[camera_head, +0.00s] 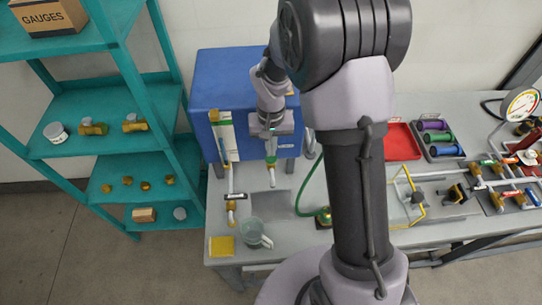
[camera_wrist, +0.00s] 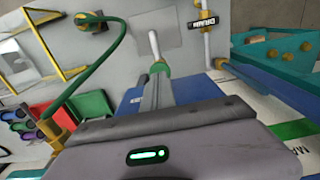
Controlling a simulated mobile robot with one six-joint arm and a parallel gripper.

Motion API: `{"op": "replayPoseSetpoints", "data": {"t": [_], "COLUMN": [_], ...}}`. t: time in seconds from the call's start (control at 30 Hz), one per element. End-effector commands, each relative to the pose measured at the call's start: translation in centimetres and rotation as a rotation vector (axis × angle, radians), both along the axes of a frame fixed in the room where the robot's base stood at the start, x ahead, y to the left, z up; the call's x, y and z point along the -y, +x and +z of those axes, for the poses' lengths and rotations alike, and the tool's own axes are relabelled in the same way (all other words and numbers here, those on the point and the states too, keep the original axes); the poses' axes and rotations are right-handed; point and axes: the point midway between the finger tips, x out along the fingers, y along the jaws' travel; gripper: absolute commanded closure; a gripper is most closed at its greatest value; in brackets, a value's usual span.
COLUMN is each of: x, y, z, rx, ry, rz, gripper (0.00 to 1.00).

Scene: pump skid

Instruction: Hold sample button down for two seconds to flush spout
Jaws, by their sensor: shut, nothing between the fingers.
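The blue sampling cabinet (camera_head: 228,75) stands at the back of the bench. My gripper (camera_head: 271,152) points down along its front face, and its closed fingers also show in the wrist view (camera_wrist: 158,78). They are empty. A white spout (camera_head: 272,178) shows just below the fingers, and in the wrist view the spout (camera_wrist: 154,42) sits beyond a green and brass fitting at the fingertips. I cannot tell whether they touch. The sample button cannot be made out; my gripper may hide it.
A clear jug (camera_head: 254,234) and a yellow sponge (camera_head: 221,246) are at the bench's front left. A white drain pipe (camera_head: 231,180) stands left of the spout, and a green hose (camera_head: 308,212) curves to its right. Teal shelves (camera_head: 92,100) stand left.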

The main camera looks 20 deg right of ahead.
Motion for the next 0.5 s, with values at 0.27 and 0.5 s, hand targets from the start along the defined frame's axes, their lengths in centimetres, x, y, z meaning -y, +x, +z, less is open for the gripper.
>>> {"op": "replayPoseSetpoints", "data": {"t": [0.27, 0.5], "x": [0.0, 0.0], "y": [0.0, 0.0], "z": [-0.4, -1.2], "rx": [0.000, 0.000], "ry": [0.000, 0.000], "rz": [0.000, 0.000], "gripper": [1.00, 1.00]}}
